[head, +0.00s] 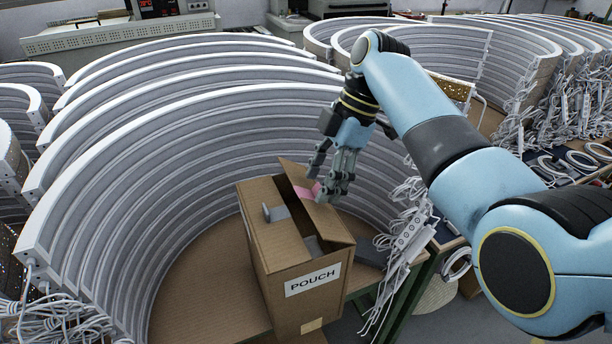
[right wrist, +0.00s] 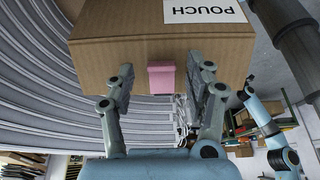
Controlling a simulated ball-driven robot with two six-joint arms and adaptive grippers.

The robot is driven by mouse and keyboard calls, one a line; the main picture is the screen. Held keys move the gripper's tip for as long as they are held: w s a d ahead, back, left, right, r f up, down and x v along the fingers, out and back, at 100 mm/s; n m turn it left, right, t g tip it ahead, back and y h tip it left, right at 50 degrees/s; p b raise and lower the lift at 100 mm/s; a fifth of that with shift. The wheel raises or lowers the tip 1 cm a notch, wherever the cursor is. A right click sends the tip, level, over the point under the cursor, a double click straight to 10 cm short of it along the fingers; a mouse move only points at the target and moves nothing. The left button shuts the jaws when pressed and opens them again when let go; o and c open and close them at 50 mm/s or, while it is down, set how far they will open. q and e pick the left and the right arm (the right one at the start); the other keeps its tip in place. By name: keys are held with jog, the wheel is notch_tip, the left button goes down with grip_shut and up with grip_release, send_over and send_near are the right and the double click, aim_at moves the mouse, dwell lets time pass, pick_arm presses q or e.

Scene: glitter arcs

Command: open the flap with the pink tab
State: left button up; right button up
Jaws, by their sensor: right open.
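A brown cardboard box (head: 289,285) labelled POUCH stands on the bench, with a dark gap between its top flaps. The right-hand flap (head: 328,221) is tilted up a little. In the right wrist view, the pink tab (right wrist: 161,79) hangs at the edge of a cardboard face, between the two parted fingers of my right gripper (right wrist: 161,66). The fingers look apart from the tab. A blue arm, probably my left one, shows at the right there; its jaws are too small to read.
Large white curved arcs (head: 190,150) stand behind and left of the box. A grey tab (head: 276,212) stands on the box's left flap. White cables and a power strip (head: 408,234) hang right of the box. Bare bench (head: 205,275) lies left of it.

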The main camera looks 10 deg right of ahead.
jog(key=shift+f, duration=0.4)
jog(key=shift+s, duration=0.1)
grip_shut()
